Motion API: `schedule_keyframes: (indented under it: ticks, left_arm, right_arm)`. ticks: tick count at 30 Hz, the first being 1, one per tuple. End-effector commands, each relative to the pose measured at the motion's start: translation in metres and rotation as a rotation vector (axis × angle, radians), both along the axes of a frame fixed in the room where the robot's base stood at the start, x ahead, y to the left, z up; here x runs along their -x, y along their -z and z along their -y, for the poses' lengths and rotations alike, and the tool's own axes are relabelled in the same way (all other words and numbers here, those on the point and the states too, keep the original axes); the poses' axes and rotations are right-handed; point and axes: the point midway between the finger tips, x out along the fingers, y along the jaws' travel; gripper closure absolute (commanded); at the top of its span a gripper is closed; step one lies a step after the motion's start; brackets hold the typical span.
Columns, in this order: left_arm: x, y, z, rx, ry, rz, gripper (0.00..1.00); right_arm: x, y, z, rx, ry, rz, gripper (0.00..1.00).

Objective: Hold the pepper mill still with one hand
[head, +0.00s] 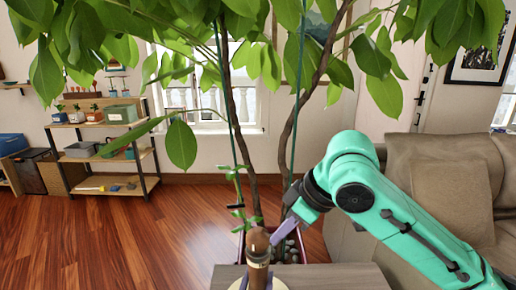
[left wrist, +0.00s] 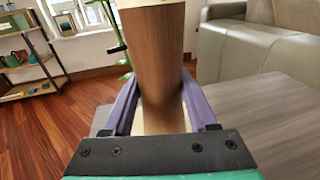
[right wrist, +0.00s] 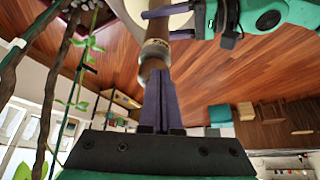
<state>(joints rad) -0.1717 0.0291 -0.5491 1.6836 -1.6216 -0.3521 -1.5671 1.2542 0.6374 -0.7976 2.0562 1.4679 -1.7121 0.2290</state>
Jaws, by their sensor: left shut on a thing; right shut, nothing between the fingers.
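The pepper mill (head: 258,258) is at the bottom centre of the head view, with a brown rounded top and a pale band below it. In the left wrist view its brown wooden body (left wrist: 153,60) stands between the purple fingers of my left gripper (left wrist: 159,88), which is shut on it. My right gripper (head: 284,231) is shut and empty, its fingertips beside the mill's top. In the right wrist view the closed fingers (right wrist: 160,85) point at the mill's top (right wrist: 155,52); I cannot tell whether they touch. The mill's lower part is out of the head view.
A grey-brown tabletop (head: 340,278) lies at the bottom right. A leafy potted plant (head: 230,100) rises just behind the mill. A beige sofa (head: 445,185) stands at the right and a shelf rack (head: 90,150) at the far left. Open wooden floor (head: 120,240) lies left.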

Motion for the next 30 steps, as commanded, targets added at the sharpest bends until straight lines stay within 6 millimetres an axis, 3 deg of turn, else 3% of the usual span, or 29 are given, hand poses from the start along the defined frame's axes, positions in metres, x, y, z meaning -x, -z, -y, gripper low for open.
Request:
schedule_keyframes:
  ticks: [9, 10, 12, 23, 26, 30]
  left_arm:
    - [0.001, 0.001, 0.000, -0.001, 0.001, -0.007, 1.00]
    - [0.001, 0.001, 0.000, -0.001, 0.001, -0.007, 0.30]
    - [0.000, 0.001, 0.000, -0.001, 0.000, -0.006, 0.07]
    - [0.005, -0.002, -0.001, -0.001, 0.000, -0.002, 0.07]
    - [0.020, -0.001, -0.005, -0.004, 0.000, -0.003, 0.07]
    - [0.058, -0.003, -0.012, -0.004, 0.002, -0.005, 0.07]
  right_arm:
    - [0.000, -0.003, 0.000, 0.000, 0.000, 0.000, 1.00]
    - [0.000, -0.002, 0.000, 0.000, 0.000, 0.000, 1.00]
    - [0.000, -0.002, 0.000, 0.000, 0.000, 0.000, 1.00]
    - [0.000, -0.003, 0.000, 0.000, 0.000, 0.000, 1.00]
    - [0.000, -0.003, 0.000, 0.000, 0.000, 0.000, 1.00]
    - [0.000, -0.003, 0.000, 0.000, 0.000, 0.000, 1.00]
